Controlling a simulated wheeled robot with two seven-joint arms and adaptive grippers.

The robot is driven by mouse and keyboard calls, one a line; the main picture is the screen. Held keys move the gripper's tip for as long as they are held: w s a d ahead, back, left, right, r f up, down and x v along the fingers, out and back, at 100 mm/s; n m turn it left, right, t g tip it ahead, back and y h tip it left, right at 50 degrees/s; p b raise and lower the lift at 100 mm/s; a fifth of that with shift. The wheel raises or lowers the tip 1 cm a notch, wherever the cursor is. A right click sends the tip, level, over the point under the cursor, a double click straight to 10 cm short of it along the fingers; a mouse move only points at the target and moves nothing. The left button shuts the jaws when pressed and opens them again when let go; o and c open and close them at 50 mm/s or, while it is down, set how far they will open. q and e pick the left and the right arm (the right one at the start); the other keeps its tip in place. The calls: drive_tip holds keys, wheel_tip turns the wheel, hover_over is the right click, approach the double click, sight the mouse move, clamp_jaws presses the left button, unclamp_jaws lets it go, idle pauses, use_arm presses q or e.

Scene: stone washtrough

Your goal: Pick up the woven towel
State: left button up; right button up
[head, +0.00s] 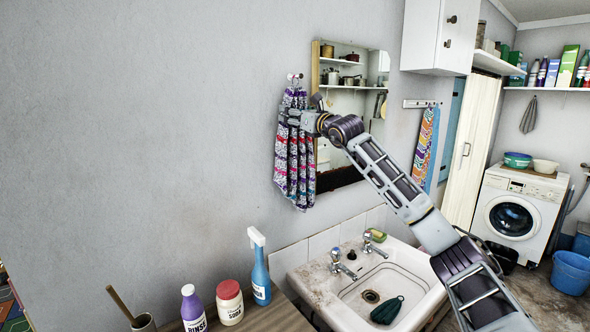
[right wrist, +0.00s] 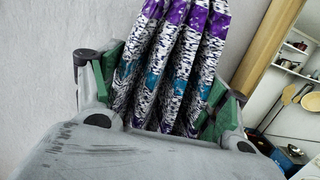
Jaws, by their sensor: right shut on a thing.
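The woven towel (head: 295,165), patterned in purple, white, red and teal, hangs in folds from a wall hook (head: 294,77) left of the mirror. My right gripper (head: 297,119) is at the towel's upper part, shut on it. In the right wrist view the towel (right wrist: 178,70) runs in several upright folds between the green-padded fingers of the gripper (right wrist: 163,82). The towel's lower end hangs free below the gripper in the head view. My left gripper is not in view.
A mirror (head: 352,165) is on the wall behind my right arm. Below are a stone sink (head: 405,262) with two taps and a counter with a blue spray bottle (head: 261,277), a red-lidded jar (head: 229,305) and a purple bottle (head: 193,310). Another colourful towel (head: 426,145) hangs farther right.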

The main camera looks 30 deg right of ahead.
drive_tip(key=c, duration=0.5)
drive_tip(key=shift+c, duration=0.6)
use_arm(q)
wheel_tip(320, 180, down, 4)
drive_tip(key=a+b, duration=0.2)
drive_tip(key=b, duration=0.2)
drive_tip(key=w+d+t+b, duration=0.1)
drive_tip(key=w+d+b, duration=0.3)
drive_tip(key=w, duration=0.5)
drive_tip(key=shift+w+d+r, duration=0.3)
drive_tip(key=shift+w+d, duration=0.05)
use_arm(e)
drive_tip(key=s+d+r, duration=0.1)
drive_tip(key=s, duration=1.7)
drive_tip(key=shift+d+r, duration=0.15)
drive_tip(key=shift+r, duration=0.15)
